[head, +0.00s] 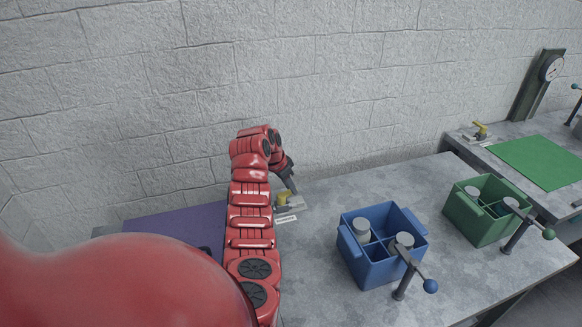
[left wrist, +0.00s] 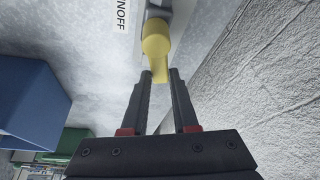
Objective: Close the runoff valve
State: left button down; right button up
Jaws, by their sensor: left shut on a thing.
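The runoff valve has a yellow handle (head: 283,199) and sits on the grey table close to the wall. In the left wrist view the yellow handle (left wrist: 156,42) points down between my fingers, and a label (left wrist: 122,14) beside it shows the letters "NOFF". My left gripper (head: 292,188) reaches down to the valve from the wall side. In the left wrist view my left gripper (left wrist: 160,76) is shut on the handle's end. My arm hides part of the valve in the head view. My right gripper is not in view.
A blue divided crate (head: 352,245) with grey cylinders stands to the right, with a blue-knobbed lever (head: 430,286) beside it. A green crate (head: 474,226) stands farther right. A second yellow-handled valve (head: 480,130) and a green mat (head: 540,160) are on another table. A purple mat (head: 180,227) lies left.

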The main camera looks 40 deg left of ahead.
pick_arm(q)
jog(key=n, duration=0.2)
jog(key=a+n+y+b, duration=0.1)
jog(key=shift+f+n, duration=0.1)
jog(key=shift+n, duration=0.3)
jog(key=n, duration=0.1)
jog(key=n+y+b, duration=0.1)
jog(key=shift+s+a+n, duration=0.1)
jog(key=shift+a+n, duration=0.3)
jog(key=n+b, duration=0.1)
jog(key=n+y+b, duration=0.1)
jog(key=n, duration=0.1)
jog(key=a+n+g+y+b, duration=0.1)
jog(key=shift+s, duration=0.35)
jog(key=shift+s+a+n+g+y+b, duration=0.15)
jog(key=shift+s+a+n+g+b, duration=0.2)
jog(key=shift+n, duration=0.6)
jog(key=shift+s+n+g+y+b, duration=0.15)
jog(key=shift+n+g+b, duration=0.25)
jog(key=shift+n, duration=0.55)
jog(key=c, duration=0.7)
grip_release()
